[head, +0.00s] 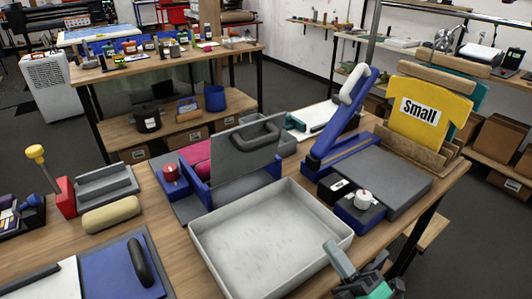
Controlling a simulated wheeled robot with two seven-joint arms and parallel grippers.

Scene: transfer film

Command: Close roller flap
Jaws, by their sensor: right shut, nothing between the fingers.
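The roller flap (226,158) is a grey panel with a dark loop handle (258,137). It stands raised and tilted on a roller unit with blue side brackets (197,190), behind the white tray. A magenta roll (197,157) shows to the left of the flap, and a red knob (171,172) sits at the unit's left end. My right gripper (336,253) is at the bottom right, beside the tray's front right corner. It is shut and empty, well apart from the flap. My left gripper is not in view.
A white tray (208,240) lies between the right gripper and the roller unit. A blue and grey heat press (385,180) stands open to the right, with a yellow shirt display (428,112) behind it. At left are a beige roll (111,214) and a blue board (98,272).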

